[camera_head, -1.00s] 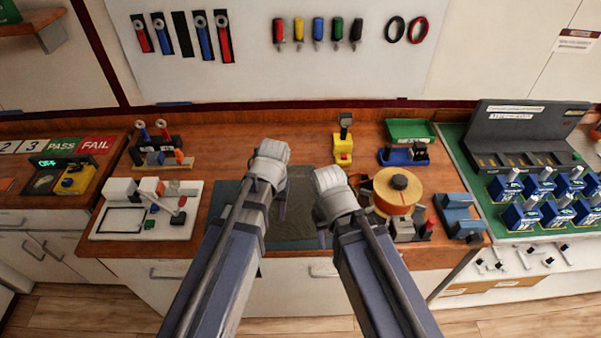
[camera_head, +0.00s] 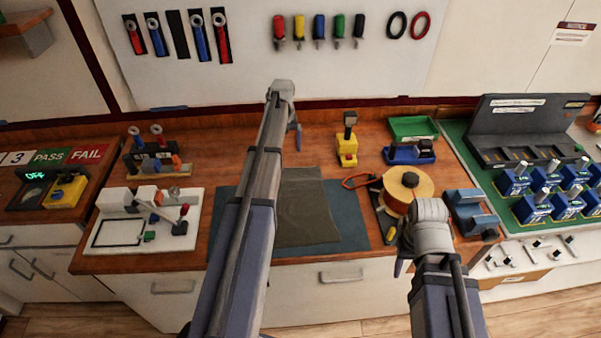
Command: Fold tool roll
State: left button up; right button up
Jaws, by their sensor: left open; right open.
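The tool roll appears to be the dark grey-olive cloth (camera_head: 306,215) lying flat on a blue-grey mat (camera_head: 348,215) in the middle of the bench. Its outline is stepped near the far end; I cannot tell how many layers lie there. My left arm hides the left part of the mat and perhaps the cloth's left edge. My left gripper (camera_head: 297,138) is open past the cloth's far edge, over bare wood near the wall. My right gripper (camera_head: 398,266) is open at the bench's front edge, right of the mat. Both are apart from the cloth and look empty.
An orange spool (camera_head: 408,183) and a red-handled tool (camera_head: 359,181) lie right of the mat. A yellow device (camera_head: 346,148) stands behind it. A white fixture (camera_head: 150,222) is on the left. A blue holder (camera_head: 467,211) is beside my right arm.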

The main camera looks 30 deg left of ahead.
aim_at(287, 172)
pick_arm(q)
jog(key=shift+d+f, duration=0.1)
notch_tip(287, 172, down, 10)
jog(key=b, duration=1)
jog(key=shift+s, duration=0.1)
jog(key=shift+c, duration=1.1)
